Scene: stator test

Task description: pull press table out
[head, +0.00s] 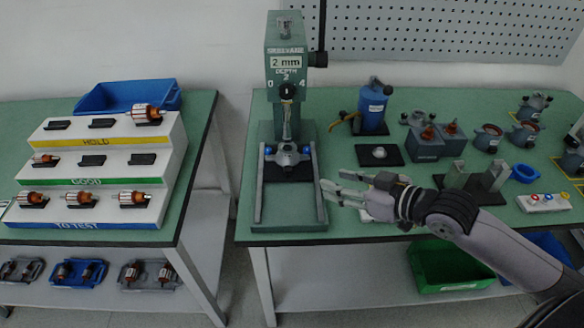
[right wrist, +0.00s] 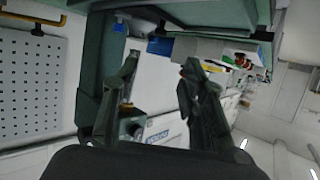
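The green press (head: 287,60) stands at the left end of the right-hand table, with a "2 mm" label on its head. Its press table (head: 287,160), a dark sliding plate with blue knobs, sits between two rails under the press column. My right gripper (head: 328,190) is just right of the right rail near its front, fingers pointing left, apart from the press table. In the right wrist view the gripper's fingers (right wrist: 160,68) are spread with nothing held between them; green press parts show close by. My left gripper is out of view.
A stepped rack (head: 100,170) with several rotors stands on the left table, across a gap. A black plate with a silver dome (head: 379,153), a blue bottle (head: 374,107) and grey fixtures (head: 426,143) lie right of the press. A green bin (head: 445,268) is below.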

